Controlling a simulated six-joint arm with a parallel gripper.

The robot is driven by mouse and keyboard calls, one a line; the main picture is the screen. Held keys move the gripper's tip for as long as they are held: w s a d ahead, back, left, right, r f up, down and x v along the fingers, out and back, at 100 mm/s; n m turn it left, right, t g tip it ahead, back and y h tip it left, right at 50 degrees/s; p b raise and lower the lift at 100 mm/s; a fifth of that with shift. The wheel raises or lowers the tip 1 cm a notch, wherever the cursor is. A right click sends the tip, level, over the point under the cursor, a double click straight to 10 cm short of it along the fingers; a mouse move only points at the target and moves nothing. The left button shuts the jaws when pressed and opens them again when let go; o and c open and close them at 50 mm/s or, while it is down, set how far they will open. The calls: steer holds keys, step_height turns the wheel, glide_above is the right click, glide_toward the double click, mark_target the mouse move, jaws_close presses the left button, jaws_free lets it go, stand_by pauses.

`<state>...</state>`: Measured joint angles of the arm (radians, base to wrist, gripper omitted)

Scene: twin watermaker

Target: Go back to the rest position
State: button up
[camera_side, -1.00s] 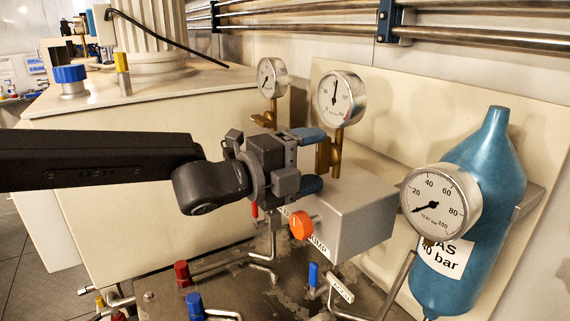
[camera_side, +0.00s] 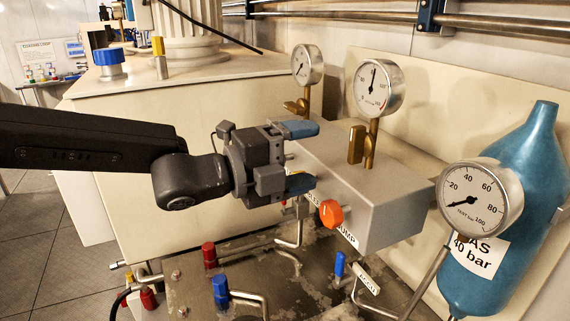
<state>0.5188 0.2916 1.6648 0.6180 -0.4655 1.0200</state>
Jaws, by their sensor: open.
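My gripper (camera_side: 310,157) has two blue fingertips, spread apart with nothing between them. It points right, in front of the left end of the grey pump box (camera_side: 350,190). The lower finger is close to the orange knob (camera_side: 331,213) on the box's front; I cannot tell whether they touch. My black arm reaches in from the left edge. No marker for a rest position shows.
A larger gauge (camera_side: 481,201) and a blue gas bottle (camera_side: 505,210) stand at right. Red (camera_side: 209,255) and blue (camera_side: 220,291) valve handles rise below my gripper. A cream cabinet (camera_side: 180,130) stands behind.

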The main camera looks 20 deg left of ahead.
steer(key=s+a+f+n+y, duration=0.1)
steer(key=s+a+n+y, duration=0.2)
steer(key=a+n+y, duration=0.55)
steer(key=s+a+n+y, duration=0.25)
steer(key=a+n, duration=0.35)
steer(key=a, duration=0.7)
steer(key=s+a+f+n+g+y, duration=0.1)
steer(key=s+a+f+n+g, duration=0.2)
steer(key=s, duration=0.7)
steer(key=s+a+f+n+g, duration=0.4)
steer(key=s+a+f+n, duration=0.2)
steer(key=s+n, duration=0.3)
steer(key=shift+s+a+f+n+y, duration=0.35)
steer(key=shift+s+a+y, duration=0.05)
steer(key=shift+s, duration=0.35)
